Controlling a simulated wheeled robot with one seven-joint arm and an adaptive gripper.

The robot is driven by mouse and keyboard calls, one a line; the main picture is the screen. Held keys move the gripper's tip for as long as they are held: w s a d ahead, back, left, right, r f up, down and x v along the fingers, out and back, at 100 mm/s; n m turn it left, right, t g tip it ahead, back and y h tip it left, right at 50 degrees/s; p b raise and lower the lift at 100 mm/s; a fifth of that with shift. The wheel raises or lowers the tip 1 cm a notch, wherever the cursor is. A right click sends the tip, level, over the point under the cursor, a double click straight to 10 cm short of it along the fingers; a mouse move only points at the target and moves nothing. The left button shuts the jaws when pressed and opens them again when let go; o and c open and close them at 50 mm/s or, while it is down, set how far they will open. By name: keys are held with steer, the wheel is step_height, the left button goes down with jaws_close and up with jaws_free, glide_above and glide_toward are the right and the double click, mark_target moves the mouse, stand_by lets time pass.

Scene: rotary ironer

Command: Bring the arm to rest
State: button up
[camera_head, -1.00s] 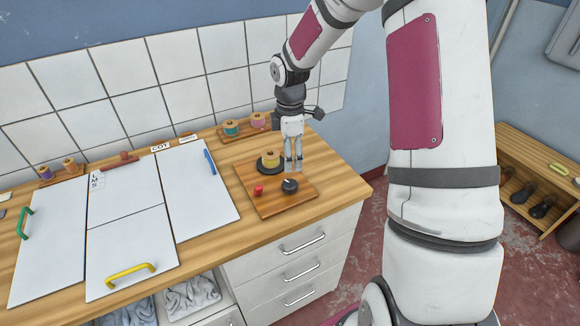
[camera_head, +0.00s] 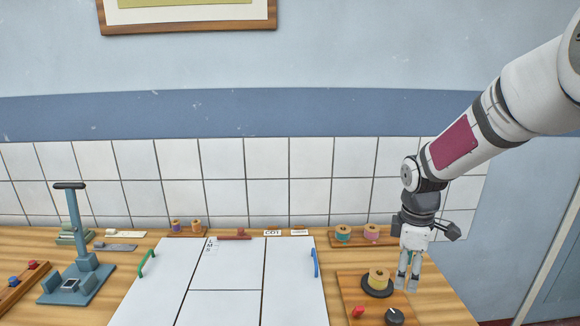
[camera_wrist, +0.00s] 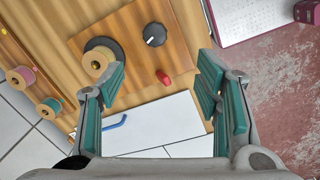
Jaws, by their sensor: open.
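My gripper (camera_head: 408,284) hangs fingers down at the right end of the wooden counter, beside a spool on a dark round base. In the wrist view my gripper (camera_wrist: 162,100) is open, its teal-padded fingers wide apart with nothing between them but the view below. The wooden board (camera_head: 352,290) lies under it, with the yellow spool (camera_head: 379,278), a black knob (camera_head: 394,316) and a red piece (camera_head: 358,312). The same spool (camera_wrist: 97,62), knob (camera_wrist: 155,34) and red piece (camera_wrist: 163,78) show in the wrist view.
White panels (camera_head: 225,262) with a green handle (camera_head: 147,264) and a blue handle (camera_head: 315,262) cover the middle counter. More spools (camera_head: 343,233) stand at the back. A blue-grey upright device (camera_head: 80,245) stands left. The tiled wall (camera_head: 270,175) is behind; open air lies above.

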steer(key=s+a+r+m+t+h, duration=0.1)
steer(key=s+a+r+m+t, duration=0.35)
steer(key=s+r, duration=0.75)
steer(key=s+a+r+m, duration=0.2)
steer(key=s+m, duration=0.2)
steer(key=s, duration=0.1)
steer(key=s+a+r+m+y+b, duration=0.1)
steer(key=s+a+r+m, duration=0.1)
steer(key=s+m, duration=0.2)
steer(key=shift+s+a+r+t+y, duration=0.15)
steer(key=shift+s+a+t+y, duration=0.15)
steer(key=shift+s, duration=0.45)
steer(key=shift+m, duration=0.25)
